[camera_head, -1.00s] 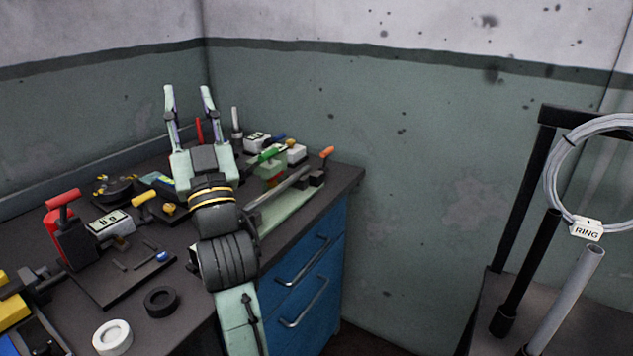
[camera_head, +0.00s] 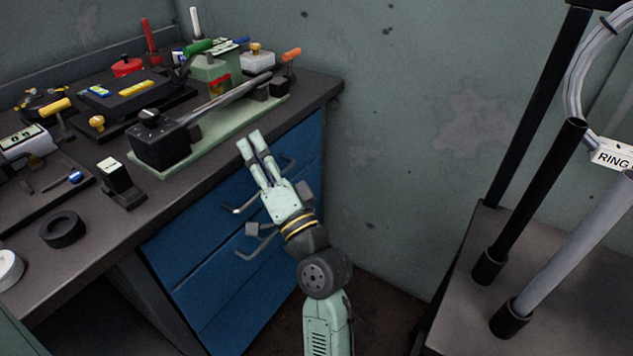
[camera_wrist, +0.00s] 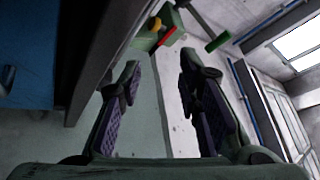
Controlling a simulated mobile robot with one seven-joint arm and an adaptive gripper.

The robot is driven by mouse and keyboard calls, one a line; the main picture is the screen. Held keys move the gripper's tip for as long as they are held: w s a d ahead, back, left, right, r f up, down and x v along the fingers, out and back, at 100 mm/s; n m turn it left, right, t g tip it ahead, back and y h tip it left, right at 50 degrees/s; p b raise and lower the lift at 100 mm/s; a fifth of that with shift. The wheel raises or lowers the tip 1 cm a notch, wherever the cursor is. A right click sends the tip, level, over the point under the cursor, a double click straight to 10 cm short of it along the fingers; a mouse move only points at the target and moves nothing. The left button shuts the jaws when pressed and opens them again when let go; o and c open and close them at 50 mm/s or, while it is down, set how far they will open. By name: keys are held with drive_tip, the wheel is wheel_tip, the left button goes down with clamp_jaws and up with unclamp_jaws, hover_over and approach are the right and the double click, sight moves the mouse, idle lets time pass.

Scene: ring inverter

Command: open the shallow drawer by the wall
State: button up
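The shallow top drawer (camera_head: 302,137) is the uppermost blue front under the bench, at its end near the wall. It looks shut. Its metal bar handle (camera_head: 238,209) shows at both ends; my gripper hides the middle. A second bar handle (camera_head: 246,256) is on the drawer below. My gripper (camera_head: 250,142) is in front of the top drawer, fingers pointing up toward the bench edge, above the handle in the picture. In the wrist view its fingers (camera_wrist: 160,78) are apart and empty, with a blue front (camera_wrist: 30,60) off to the left.
The dark bench top (camera_head: 215,148) holds a green-based lever tool (camera_head: 205,120) close to its front edge. A black tape ring (camera_head: 63,230) lies farther left. A dark stand (camera_head: 560,290) with posts and a ring labelled RING is at right. Floor shows between bench and stand.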

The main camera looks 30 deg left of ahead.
sight(270, 184)
drive_tip(key=d+f+m+g+h, duration=0.1)
drive_tip(key=d+f+m+h, duration=0.35)
drive_tip(key=f, duration=1.05)
drive_tip(key=shift+m+y, duration=0.85)
drive_tip(key=p+x, duration=0.1)
drive_tip(key=x, duration=0.2)
drive_tip(key=p+x, duration=0.1)
drive_tip(key=x, duration=0.2)
drive_tip(key=w+x, duration=0.1)
drive_tip(key=x, duration=0.2)
drive_tip(key=shift+w+f+p, duration=0.1)
drive_tip(key=shift+w+p, duration=0.15)
drive_tip(key=shift+p, duration=0.15)
drive_tip(key=shift+c, duration=0.5)
clamp_jaws()
